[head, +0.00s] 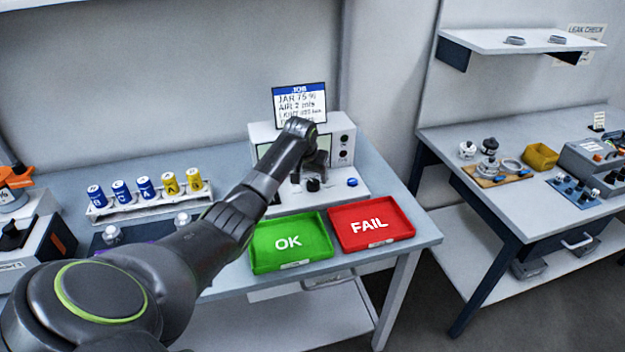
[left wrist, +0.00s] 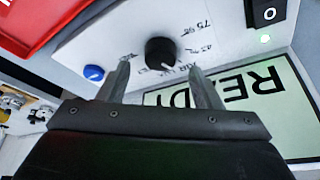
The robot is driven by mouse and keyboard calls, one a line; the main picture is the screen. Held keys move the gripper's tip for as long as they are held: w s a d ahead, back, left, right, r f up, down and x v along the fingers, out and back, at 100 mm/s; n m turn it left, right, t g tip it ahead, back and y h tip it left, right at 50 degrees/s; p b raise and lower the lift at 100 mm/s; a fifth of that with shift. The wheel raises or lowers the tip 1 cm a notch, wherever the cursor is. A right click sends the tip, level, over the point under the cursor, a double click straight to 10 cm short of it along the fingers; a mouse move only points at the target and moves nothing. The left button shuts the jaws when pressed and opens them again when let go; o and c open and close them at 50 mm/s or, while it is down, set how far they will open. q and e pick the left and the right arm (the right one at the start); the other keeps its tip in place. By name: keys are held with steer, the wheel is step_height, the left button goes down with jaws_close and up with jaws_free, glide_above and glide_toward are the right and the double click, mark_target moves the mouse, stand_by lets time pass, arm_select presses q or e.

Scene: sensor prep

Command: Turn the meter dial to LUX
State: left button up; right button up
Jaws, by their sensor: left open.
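The meter (head: 340,124) is a pale box on the left bench with a sloped front panel. Its black dial (head: 313,184) shows just below my left gripper (head: 308,170) in the head view. In the left wrist view the round dial (left wrist: 160,52) lies ahead of the fingertips, between their lines. My left gripper (left wrist: 159,68) is open, one finger on each side, with nothing between the pads. Whether a finger touches the dial I cannot tell. Labels around the dial include 75 % and what looks like AIR. I cannot read a LUX label or the pointer's direction. My right gripper is not in view.
A blue button (left wrist: 94,73) sits beside the dial. The meter screen (left wrist: 235,110) reads READY, upside down. A power switch (left wrist: 265,12) is near it. A green OK tray (head: 262,262) and red FAIL tray (head: 383,242) lie in front. A JOB card (head: 300,103) stands behind.

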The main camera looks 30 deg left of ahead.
mark_target(313, 182)
arm_select(q)
steer(key=shift+x, duration=1.85)
steer(key=shift+c, duration=0.2)
steer(key=c, duration=1)
